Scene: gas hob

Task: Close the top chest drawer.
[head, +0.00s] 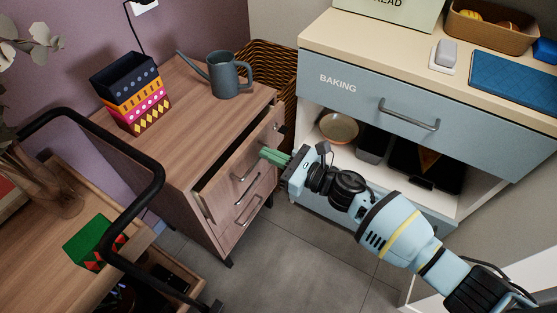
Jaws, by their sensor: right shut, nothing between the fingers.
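The wooden chest (176,128) stands left of centre, with several drawers on its front. Its top drawer (238,165) is partly open; a dark gap shows between its front and the chest top. My right gripper (266,155) is shut and empty, with its green fingers at the right part of the top drawer's front. I cannot tell whether they touch it. The lower drawers (250,204) look closed. My left gripper is not in view.
A watering can (224,75) and stacked patterned boxes (133,98) stand on the chest. A wicker basket (270,62) is behind it. A blue cabinet marked BAKING (365,92) stands at right. A cart with a black handle (158,170) is at left. Grey floor (300,250) lies between.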

